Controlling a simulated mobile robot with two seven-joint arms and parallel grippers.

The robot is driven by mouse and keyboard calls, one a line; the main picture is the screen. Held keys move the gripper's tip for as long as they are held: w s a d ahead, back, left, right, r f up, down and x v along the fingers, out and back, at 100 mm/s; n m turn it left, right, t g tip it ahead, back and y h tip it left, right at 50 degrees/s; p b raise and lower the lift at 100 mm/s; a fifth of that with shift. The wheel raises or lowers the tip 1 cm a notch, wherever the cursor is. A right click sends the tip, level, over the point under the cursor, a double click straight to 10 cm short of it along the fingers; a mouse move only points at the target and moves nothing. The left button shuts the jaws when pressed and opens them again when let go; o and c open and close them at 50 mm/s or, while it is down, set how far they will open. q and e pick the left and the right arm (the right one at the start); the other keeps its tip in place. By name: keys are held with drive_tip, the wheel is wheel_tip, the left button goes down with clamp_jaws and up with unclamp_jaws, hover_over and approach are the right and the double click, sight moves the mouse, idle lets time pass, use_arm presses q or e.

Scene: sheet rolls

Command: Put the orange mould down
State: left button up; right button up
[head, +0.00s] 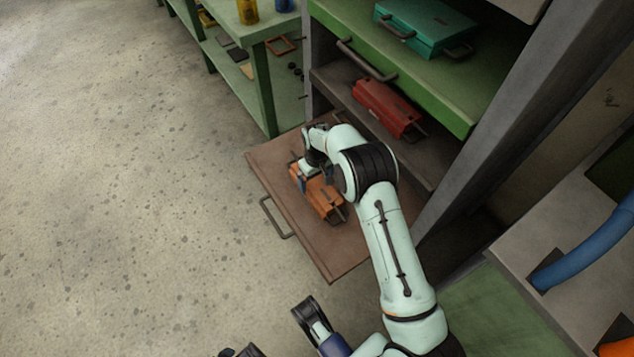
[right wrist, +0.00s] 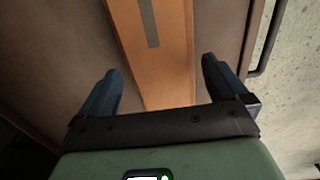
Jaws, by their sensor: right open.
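The orange mould (head: 326,203) lies on the brown pull-out shelf (head: 283,160), a block with dark handles at its ends. My right gripper (head: 315,181) is low over its far part, and my arm hides some of it. In the right wrist view the orange mould (right wrist: 156,50), with a grey strip on top, runs between the two blue fingers of my right gripper (right wrist: 165,90). The fingers are apart, with a gap on each side of it. At the bottom of the head view, dark and blue parts of mine show, too cut off to read the left gripper.
A red mould (head: 385,107) lies on the shelf behind, and a teal case (head: 428,27) on the green shelf (head: 350,25) above. The brown shelf has a grey handle (head: 274,218) at its front edge. Open concrete floor (head: 120,200) lies to the left.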

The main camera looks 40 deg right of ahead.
wheel_tip(320, 180, up, 7)
drive_tip(key=shift+r+p, duration=0.1)
drive_tip(key=shift+p, duration=0.6)
use_arm(q)
drive_tip(key=shift+w+d+r+t, duration=0.1)
drive_tip(key=shift+w+d+r, duration=0.1)
drive_tip(key=shift+r, duration=0.3)
drive_tip(key=shift+w+d+r+t, duration=0.1)
drive_tip(key=shift+d+r, duration=0.05)
drive_tip(key=shift+r, duration=0.35)
drive_tip(key=shift+w+d+r+t, duration=0.1)
drive_tip(key=shift+w+d+r, duration=0.1)
drive_tip(key=shift+r, duration=0.3)
use_arm(e)
drive_tip(key=shift+r, duration=0.7)
